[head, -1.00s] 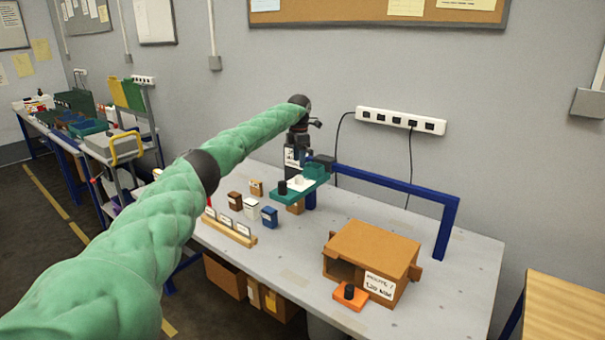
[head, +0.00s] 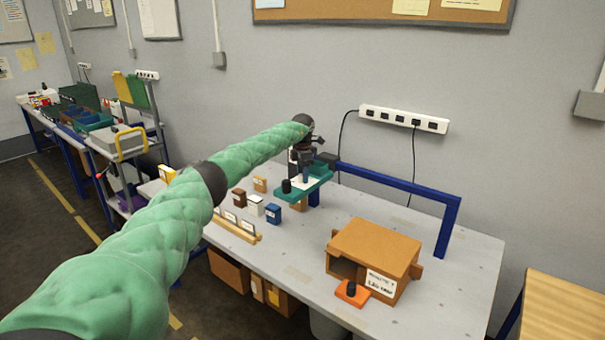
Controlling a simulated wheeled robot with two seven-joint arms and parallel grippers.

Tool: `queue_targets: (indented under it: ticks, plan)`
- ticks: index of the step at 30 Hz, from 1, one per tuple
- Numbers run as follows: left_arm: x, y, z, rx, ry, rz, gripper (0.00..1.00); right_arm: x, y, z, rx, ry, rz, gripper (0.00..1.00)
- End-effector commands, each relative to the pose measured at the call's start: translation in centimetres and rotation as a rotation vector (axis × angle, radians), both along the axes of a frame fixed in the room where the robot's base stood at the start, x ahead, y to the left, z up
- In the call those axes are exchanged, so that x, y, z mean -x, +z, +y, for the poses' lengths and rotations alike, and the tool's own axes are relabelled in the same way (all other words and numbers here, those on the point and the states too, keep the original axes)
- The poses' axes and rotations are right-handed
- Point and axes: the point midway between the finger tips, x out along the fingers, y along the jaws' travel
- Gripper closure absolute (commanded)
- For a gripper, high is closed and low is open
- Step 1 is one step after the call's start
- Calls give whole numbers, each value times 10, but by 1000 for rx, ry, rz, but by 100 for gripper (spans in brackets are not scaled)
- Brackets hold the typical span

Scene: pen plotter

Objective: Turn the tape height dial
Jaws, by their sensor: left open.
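A teal tray-like device (head: 318,187) stands toward the back of the table, with a black knob (head: 286,186) at its left end and a pale patch on top. A second black knob (head: 351,288) sits on an orange base in front of a brown box. I cannot tell from the pictures which knob is the tape height dial. My left gripper (head: 305,179) points down over the teal device, just right of its knob. It is open and appears empty; contact with the device cannot be told. My right gripper is not in view.
The brown box (head: 375,252) with a white label stands at the table's front right. Small brown, white and blue boxes (head: 271,214) and a wooden card rack (head: 236,228) are at the left. A blue frame (head: 400,187) rises behind. The table's middle is clear.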

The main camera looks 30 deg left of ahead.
Motion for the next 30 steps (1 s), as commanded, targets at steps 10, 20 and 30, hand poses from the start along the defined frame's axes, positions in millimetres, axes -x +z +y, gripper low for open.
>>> queue_targets:
  ticks: [10,20,30]
  plan:
    - [0,0,0,0,1,0,91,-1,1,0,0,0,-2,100]
    - [0,0,0,0,78,-1,91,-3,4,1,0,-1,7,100]
    - [-1,-1,-1,1,344,-2,91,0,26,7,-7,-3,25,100]
